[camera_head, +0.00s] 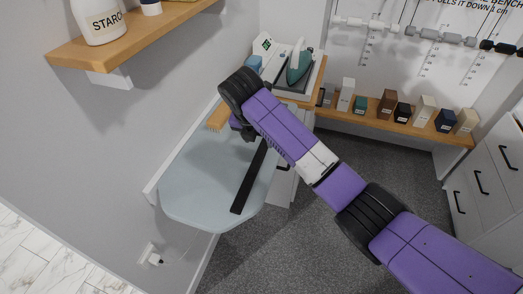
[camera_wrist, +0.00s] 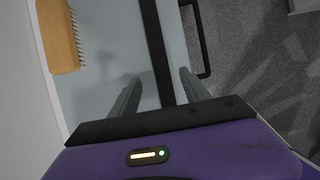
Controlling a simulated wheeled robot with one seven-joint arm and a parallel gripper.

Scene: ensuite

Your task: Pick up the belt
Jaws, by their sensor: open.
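The belt (camera_head: 249,178) is a long dark strip lying across the light blue-grey folding board (camera_head: 196,182). In the wrist view the belt (camera_wrist: 155,45) runs from the top edge down between my gripper's two fingers. My gripper (camera_wrist: 158,90) is open, with one finger on each side of the belt. I cannot tell how high the fingertips are above the board. In the head view my purple arm hides the far part of the belt and most of the gripper (camera_head: 241,131).
A wooden brush (camera_wrist: 59,36) lies on the board left of the belt. An iron (camera_head: 299,64) stands behind. A shelf (camera_head: 130,38) with a starch bottle (camera_head: 98,20) juts from the left wall. A bench (camera_head: 395,125) holds several small blocks.

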